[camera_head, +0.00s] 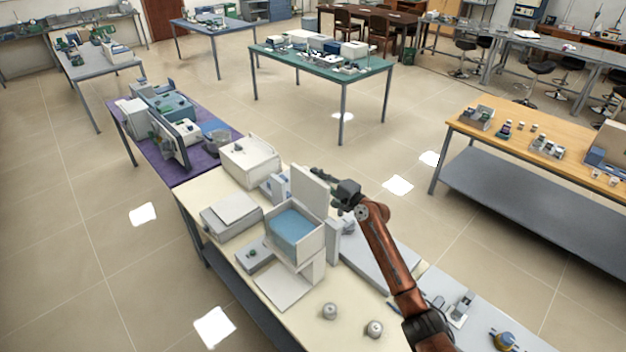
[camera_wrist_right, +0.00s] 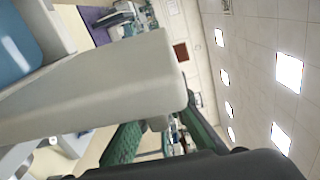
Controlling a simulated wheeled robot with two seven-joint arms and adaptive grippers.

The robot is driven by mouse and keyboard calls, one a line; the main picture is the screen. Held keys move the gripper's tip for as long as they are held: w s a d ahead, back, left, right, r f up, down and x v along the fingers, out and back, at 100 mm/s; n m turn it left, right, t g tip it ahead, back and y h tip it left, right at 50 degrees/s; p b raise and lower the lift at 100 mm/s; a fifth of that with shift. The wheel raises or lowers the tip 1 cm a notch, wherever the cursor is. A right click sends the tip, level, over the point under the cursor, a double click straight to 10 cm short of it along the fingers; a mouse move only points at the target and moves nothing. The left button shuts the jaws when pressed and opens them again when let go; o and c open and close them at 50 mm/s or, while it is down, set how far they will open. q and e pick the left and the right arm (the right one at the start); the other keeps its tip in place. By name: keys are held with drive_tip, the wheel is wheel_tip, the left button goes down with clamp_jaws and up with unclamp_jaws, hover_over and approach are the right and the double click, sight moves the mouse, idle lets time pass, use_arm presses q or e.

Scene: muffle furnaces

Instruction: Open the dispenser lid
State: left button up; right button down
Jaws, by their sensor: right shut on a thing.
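The dispenser is a white box (camera_head: 310,246) with a blue interior (camera_head: 292,228), standing on the cream table. Its white lid (camera_head: 308,192) is raised and stands steeply up at the back right of the box. In the right wrist view the lid (camera_wrist_right: 90,88) spans the picture as a broad pale slab, with blue (camera_wrist_right: 18,42) behind it. My right gripper (camera_head: 326,188) is at the lid's right side, shut on the lid. Its green-padded fingers (camera_wrist_right: 160,142) show beside the lid's end in the wrist view; the exact contact is partly hidden. My left gripper is not in view.
A white box (camera_head: 250,162) and a grey flat-topped device (camera_head: 231,213) stand left of the dispenser. Two small round pieces (camera_head: 330,311) lie on the cream table (camera_head: 335,335) in front. Grey equipment (camera_head: 385,250) lies under my right arm. Open floor lies beyond the table.

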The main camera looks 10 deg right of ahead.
drive_tip(key=shift+w+d+f+m, duration=0.1)
drive_tip(key=shift+w+d+m, duration=0.1)
drive_tip(key=shift+d+m, duration=0.1)
drive_tip(key=c, duration=2)
unclamp_jaws()
drive_tip(key=v, duration=1.2)
drive_tip(key=shift+f, duration=0.15)
